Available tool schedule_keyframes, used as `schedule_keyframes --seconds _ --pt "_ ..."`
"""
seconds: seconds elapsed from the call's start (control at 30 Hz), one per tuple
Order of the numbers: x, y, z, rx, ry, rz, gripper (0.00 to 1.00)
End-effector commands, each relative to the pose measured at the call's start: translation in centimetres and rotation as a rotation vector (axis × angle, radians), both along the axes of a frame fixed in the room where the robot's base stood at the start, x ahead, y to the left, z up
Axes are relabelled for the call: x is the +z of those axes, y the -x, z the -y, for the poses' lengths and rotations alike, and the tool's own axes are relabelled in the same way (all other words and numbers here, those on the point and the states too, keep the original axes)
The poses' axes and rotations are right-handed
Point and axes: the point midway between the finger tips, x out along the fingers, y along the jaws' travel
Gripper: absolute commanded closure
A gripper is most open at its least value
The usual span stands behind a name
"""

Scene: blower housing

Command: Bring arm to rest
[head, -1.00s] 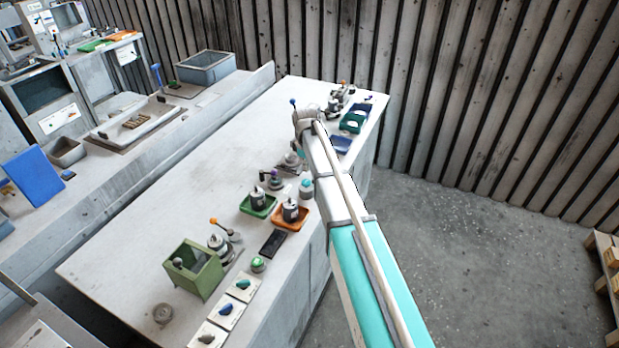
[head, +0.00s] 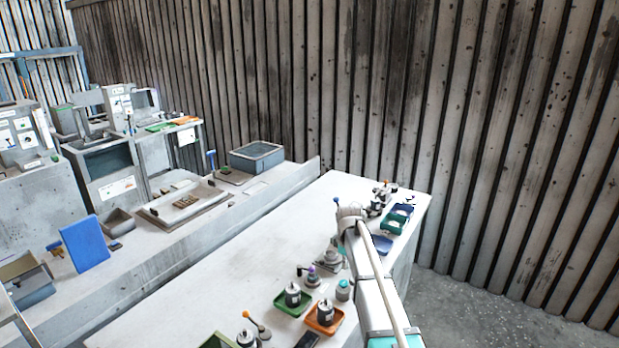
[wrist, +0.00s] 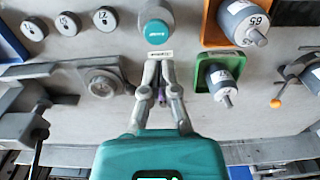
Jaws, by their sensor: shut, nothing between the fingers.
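My gripper (wrist: 158,66) is shut and empty in the wrist view, its two fingertips together above the pale bench top. A teal-capped round part (wrist: 156,30) and a small white label lie just beyond the tips. In the head view my arm reaches from the bottom right over the right edge of the long white bench (head: 225,270). Its wrist end is near the bench's far part. The fingers cannot be made out there.
An orange tray (head: 325,318) and a green tray (head: 293,301) hold grey cylinders. Blue and green trays (head: 391,223) stand at the far end. A side bench carries a grey bin (head: 257,157) and a blue panel (head: 85,243). The bench's left middle is clear.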

Motion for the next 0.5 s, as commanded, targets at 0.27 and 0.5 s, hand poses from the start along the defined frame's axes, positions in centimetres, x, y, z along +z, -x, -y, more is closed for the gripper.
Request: schedule_keyframes --seconds 0.27,0.5 --pt "-0.3 7.2 0.4 -0.195 0.0 0.0 1.0" --pt "-0.7 16.6 0.8 -0.488 0.001 -0.001 1.0"
